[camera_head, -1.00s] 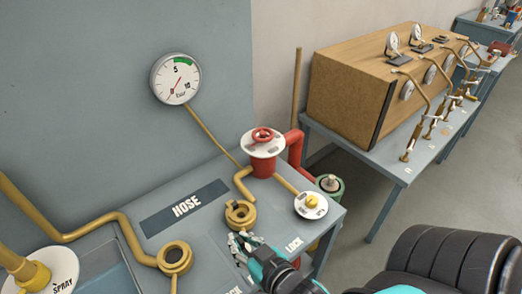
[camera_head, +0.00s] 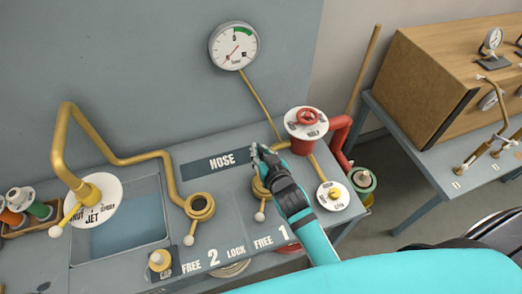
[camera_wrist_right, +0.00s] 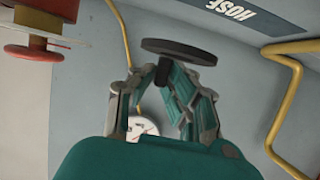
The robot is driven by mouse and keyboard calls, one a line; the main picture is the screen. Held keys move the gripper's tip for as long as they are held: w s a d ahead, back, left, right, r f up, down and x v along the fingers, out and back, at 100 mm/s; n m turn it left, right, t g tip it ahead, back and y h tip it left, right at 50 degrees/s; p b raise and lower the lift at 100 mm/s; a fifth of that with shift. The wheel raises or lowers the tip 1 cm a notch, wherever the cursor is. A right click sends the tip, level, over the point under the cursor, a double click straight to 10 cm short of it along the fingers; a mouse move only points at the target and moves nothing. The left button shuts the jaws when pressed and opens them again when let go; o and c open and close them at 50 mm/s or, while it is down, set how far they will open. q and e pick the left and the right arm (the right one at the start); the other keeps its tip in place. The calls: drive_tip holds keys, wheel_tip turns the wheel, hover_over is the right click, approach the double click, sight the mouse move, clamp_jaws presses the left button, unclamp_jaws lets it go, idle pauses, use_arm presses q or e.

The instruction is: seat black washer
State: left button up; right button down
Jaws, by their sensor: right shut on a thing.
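My right gripper (camera_head: 260,155) is over the right brass fitting (camera_head: 259,188) on the bench and hides much of it. In the right wrist view the gripper (camera_wrist_right: 163,76) is shut on a small dark stem under a flat black disc, the black washer (camera_wrist_right: 180,51). The washer sits beyond the fingertips, clear of any seat in that view. In the head view I cannot pick it out from the dark fingers. A second brass fitting (camera_head: 200,206) with an open dark bore stands to the left. My left gripper is not in view.
A red valve (camera_head: 305,125) and a white disc with a yellow knob (camera_head: 333,195) stand to the right. A bent brass pipe (camera_head: 75,150) rises beside the sink (camera_head: 135,225) at left. A gauge (camera_head: 233,46) hangs on the wall. A brass cap (camera_head: 160,261) is near the front.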

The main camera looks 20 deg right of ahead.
drive_tip(key=shift+d, duration=0.1)
wheel_tip(320, 180, down, 2)
drive_tip(key=shift+f+b, duration=0.1)
drive_tip(key=shift+b, duration=0.6)
drive_tip(key=shift+f+b, duration=1.25)
drive_tip(key=shift+f, duration=0.55)
use_arm(q)
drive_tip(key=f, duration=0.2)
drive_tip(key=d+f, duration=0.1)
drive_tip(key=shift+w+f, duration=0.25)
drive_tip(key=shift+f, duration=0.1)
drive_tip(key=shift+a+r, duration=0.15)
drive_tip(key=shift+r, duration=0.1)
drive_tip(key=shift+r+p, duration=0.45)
drive_tip(key=shift+p, duration=0.3)
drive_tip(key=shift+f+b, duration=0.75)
drive_tip(key=shift+b, duration=0.05)
use_arm(e)
drive_tip(key=shift+f, duration=1.2)
drive_tip(key=c, duration=1.3)
unclamp_jaws()
drive_tip(key=shift+f, duration=0.15)
drive_tip(key=shift+o, duration=0.2)
